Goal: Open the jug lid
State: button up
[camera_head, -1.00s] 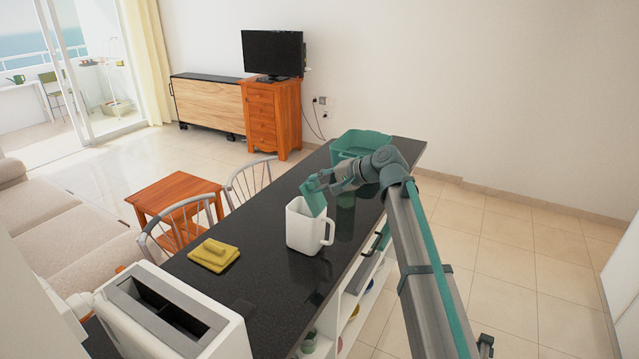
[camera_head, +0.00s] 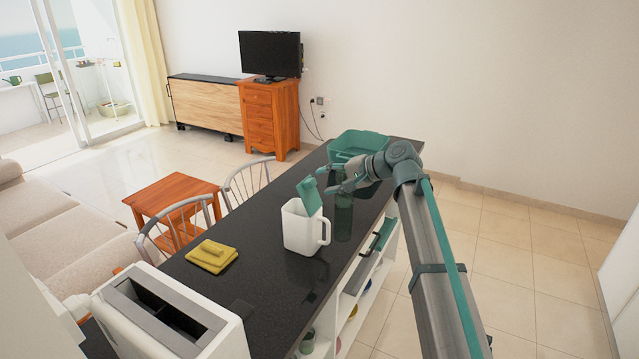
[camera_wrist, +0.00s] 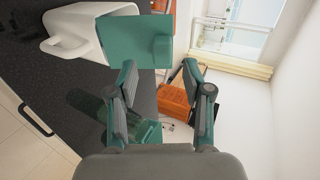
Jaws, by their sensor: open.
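The white jug (camera_head: 301,232) stands upright on the dark counter, its handle to the right. Its green lid (camera_head: 309,195) is swung up and stands steeply above the jug's mouth. My gripper (camera_head: 333,181) is open and empty, just right of the lid and apart from it in the head view. In the wrist view, the jug (camera_wrist: 75,28) lies at the upper left, with the lid's flat face (camera_wrist: 132,42) and its small tab beyond my left finger. The open fingers (camera_wrist: 159,72) have nothing between their tips.
A green tinted vessel (camera_head: 343,216) stands on the counter (camera_head: 262,228) close behind the jug, below my gripper. A green bin (camera_head: 345,148) is at the far end. A yellow cloth (camera_head: 211,256) and a white box-shaped appliance (camera_head: 213,340) are nearer. Chairs line the left side.

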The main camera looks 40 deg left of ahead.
jog(key=v, duration=0.7)
jog(key=shift+d+r, duration=0.2)
jog(key=shift+d, duration=0.15)
jog(key=d+f+t+h, duration=0.1)
jog(key=d+f+h, duration=0.1)
jog(key=d+f, duration=0.8)
jog(key=d+f+t+h, duration=0.1)
jog(key=d+f+h, duration=0.3)
jog(key=f, duration=1.1)
jog(key=d+f+h, duration=0.1)
jog(key=d+f, duration=0.7)
jog(key=f, duration=0.5)
jog(key=s+d+f+h, duration=0.2)
jog(key=s+d+f, duration=0.4)
jog(key=d+f, duration=0.5)
jog(key=s+d+f+g+h, duration=0.3)
jog(key=s+d+f, duration=1)
jog(key=s+d, duration=0.2)
jog(key=s+d+f+g, duration=0.1)
jog(key=s+d+f, duration=0.1)
jog(key=s, duration=0.5)
jog(key=s+d+f+m+g, duration=0.1)
jog(key=s+d+f, duration=0.1)
jog(key=s+d, duration=0.3)
jog(key=s+d+f+m+g, duration=0.1)
jog(key=s+d+f, duration=0.2)
jog(key=s, duration=0.6)
jog(key=shift+d+g, duration=0.3)
jog(key=shift+d, duration=0.1)
